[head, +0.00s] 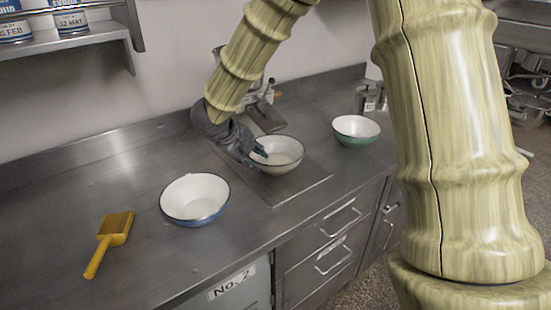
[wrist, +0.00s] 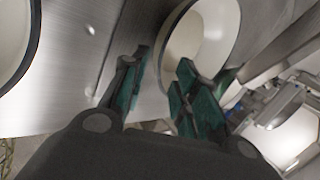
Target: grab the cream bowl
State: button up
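The cream bowl (head: 284,152), cream inside with a dark rim, stands upright on a flat metal plate in the middle of the counter. It also shows at the top of the wrist view (wrist: 205,35). My gripper (head: 257,156) is at the bowl's left side in the head view. In the wrist view my gripper (wrist: 163,65) has its two green-padded fingers apart with nothing clamped. The near rim lies between the fingers, one toward the outer wall and one over the bowl's opening. I cannot tell whether either finger touches the bowl.
A blue-sided bowl (head: 195,198) stands to the left and a green-sided bowl (head: 356,129) to the right. A yellow scoop (head: 110,238) lies at the far left. A metal scale-like device (head: 264,114) stands behind the cream bowl. The counter front (head: 240,232) is clear.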

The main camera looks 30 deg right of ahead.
aim_at(258, 165)
jog(key=w+f, duration=0.1)
jog(key=f, duration=0.1)
jog(key=w+d+f, duration=0.1)
jog(key=shift+w+d+f, duration=0.1)
jog(key=shift+w+f, duration=0.25)
jog(key=shift+w, duration=0.05)
jog(key=shift+s+d+f, duration=0.1)
jog(key=shift+s+d, duration=0.2)
jog(key=shift+s+d+f+p, duration=0.1)
jog(key=shift+d+f+p, duration=0.15)
jog(key=shift+p, duration=0.15)
jog(key=f, duration=0.1)
jog(key=w+d+f, duration=0.1)
jog(key=f, duration=0.1)
jog(key=shift+w+d, duration=0.2)
jog(key=shift+s+r, duration=0.1)
jog(key=shift+s, duration=0.15)
jog(key=shift+w, duration=0.15)
grip_shut()
